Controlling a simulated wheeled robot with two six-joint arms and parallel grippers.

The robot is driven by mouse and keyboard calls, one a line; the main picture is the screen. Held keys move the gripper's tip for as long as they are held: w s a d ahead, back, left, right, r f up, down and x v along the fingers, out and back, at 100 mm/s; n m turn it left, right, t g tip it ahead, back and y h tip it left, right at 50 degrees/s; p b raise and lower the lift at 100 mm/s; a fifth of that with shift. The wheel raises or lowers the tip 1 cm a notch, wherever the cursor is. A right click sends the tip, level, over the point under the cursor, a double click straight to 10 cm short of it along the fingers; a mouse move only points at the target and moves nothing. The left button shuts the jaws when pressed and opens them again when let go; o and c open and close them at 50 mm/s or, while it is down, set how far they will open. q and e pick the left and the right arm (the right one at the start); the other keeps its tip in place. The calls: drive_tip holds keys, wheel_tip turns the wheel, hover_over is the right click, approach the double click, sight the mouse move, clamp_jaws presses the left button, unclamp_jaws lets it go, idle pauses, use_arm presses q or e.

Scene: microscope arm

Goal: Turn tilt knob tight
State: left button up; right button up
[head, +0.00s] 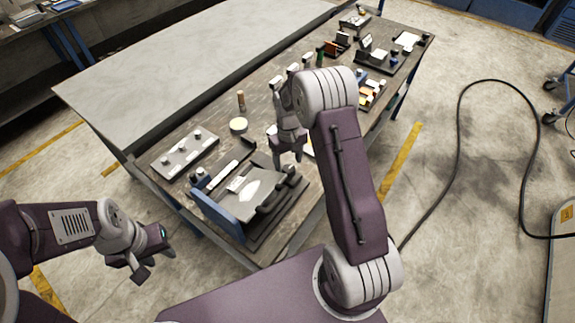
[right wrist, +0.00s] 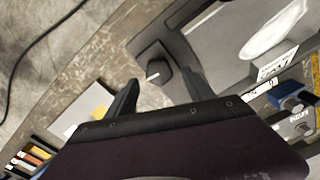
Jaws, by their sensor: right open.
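A dark knob with a white mark (right wrist: 158,72) stands on a grey base plate (right wrist: 146,50) in the right wrist view. My right gripper (right wrist: 160,92) is open, with one dark finger on each side of the knob's near side. I see no clear contact with the knob. In the head view my right gripper (head: 287,158) hangs over the table beside the grey device with a blue side panel (head: 222,214). The knob is hard to make out there. My left gripper (head: 152,266) is open and empty, low at the left, away from the table.
The device carries a pale oval patch and a small label.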

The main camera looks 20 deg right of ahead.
sight(289, 172)
drive_tip(key=shift+f, duration=0.8)
drive_tip(key=shift+s+d+f, duration=0.1)
drive_tip(key=shift+s+f, duration=0.25)
drive_tip(key=shift+f, duration=0.15)
drive_tip(key=shift+w+f, duration=0.1)
drive_tip(key=shift+w, duration=0.1)
drive_tip(key=shift+c, duration=0.6)
clamp_jaws()
use_arm(q)
drive_tip(key=shift+s+d+r, duration=0.1)
drive_tip(key=shift+s+r, duration=0.1)
drive_tip(key=shift+r, duration=0.05)
